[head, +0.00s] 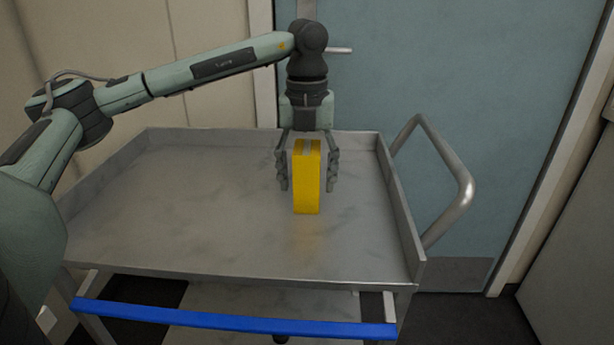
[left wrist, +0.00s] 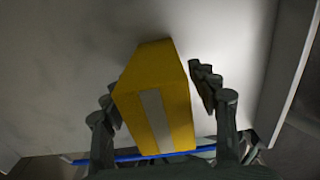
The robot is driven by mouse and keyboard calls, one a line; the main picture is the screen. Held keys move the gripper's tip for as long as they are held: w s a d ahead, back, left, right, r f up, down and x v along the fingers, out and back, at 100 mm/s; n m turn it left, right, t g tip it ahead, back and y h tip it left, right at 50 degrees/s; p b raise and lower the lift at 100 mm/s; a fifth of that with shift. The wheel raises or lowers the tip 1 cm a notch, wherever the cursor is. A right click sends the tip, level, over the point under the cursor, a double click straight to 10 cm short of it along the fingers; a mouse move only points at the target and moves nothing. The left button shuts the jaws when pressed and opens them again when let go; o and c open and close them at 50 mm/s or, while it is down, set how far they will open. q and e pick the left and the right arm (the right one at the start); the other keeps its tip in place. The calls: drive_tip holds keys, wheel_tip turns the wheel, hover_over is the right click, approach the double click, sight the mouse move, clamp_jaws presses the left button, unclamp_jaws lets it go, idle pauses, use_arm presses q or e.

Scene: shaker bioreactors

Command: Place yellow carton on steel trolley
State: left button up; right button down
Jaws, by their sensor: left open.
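The yellow carton (head: 307,185) stands upright on the top shelf of the steel trolley (head: 190,220), right of the shelf's middle. My left gripper (head: 308,185) points down from above with one finger on each side of the carton. The fingers are open, and gaps show between them and the carton. In the left wrist view the carton (left wrist: 158,100), with a pale strip on its top, sits between the open fingers (left wrist: 165,105). My right gripper is in neither view.
The trolley has raised rims and a tubular handle (head: 460,185) on its right. A blue bar (head: 235,320) runs along its front. A blue-grey door (head: 440,90) stands behind. The left part of the shelf is bare.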

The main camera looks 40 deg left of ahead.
sight(307, 147)
use_arm(q)
wheel_tip(307, 147, up, 10)
drive_tip(key=shift+r+p, duration=0.15)
drive_tip(key=shift+p, duration=0.15)
drive_tip(key=shift+r, duration=0.5)
drive_tip(key=shift+r+p, duration=0.3)
drive_tip(key=shift+r, duration=0.05)
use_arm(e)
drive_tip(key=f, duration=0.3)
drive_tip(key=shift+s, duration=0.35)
